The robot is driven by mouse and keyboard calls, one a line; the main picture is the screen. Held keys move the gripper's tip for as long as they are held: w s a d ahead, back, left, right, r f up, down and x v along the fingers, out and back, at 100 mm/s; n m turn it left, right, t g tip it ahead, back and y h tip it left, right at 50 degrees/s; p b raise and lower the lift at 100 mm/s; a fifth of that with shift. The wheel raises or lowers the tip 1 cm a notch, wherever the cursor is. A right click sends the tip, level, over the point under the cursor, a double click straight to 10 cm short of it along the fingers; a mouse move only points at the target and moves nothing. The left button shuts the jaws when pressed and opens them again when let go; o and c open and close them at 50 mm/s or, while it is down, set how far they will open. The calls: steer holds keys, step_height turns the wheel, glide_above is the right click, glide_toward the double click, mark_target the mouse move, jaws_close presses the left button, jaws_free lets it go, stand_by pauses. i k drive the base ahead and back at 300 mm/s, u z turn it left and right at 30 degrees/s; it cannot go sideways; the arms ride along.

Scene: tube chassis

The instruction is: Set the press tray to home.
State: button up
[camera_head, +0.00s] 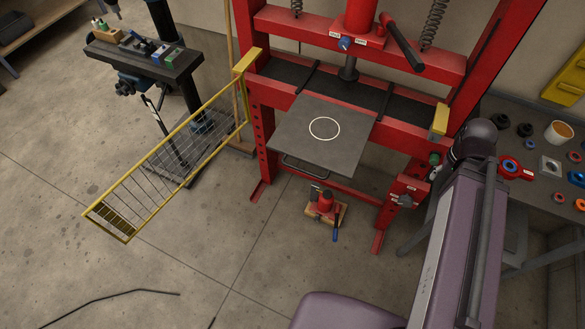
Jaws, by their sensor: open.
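The press tray (345,155) is a flat grey square plate with a white circle marked on it. Nothing lies on the tray. My gripper is not in view; only part of my purple arm shows at the lower right.
A yellow mesh guard (165,160) stands swung out on the left. A bottle jack (326,200) is on the floor below the tray. A drill press table (140,58) stands behind left. A workbench (502,108) with small parts and a cup (558,133) is at right.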

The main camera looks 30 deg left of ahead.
mark_target(330, 137)
steer(key=u, duration=1.25)
steer(key=k, duration=0.9)
steer(key=i, duration=0.8)
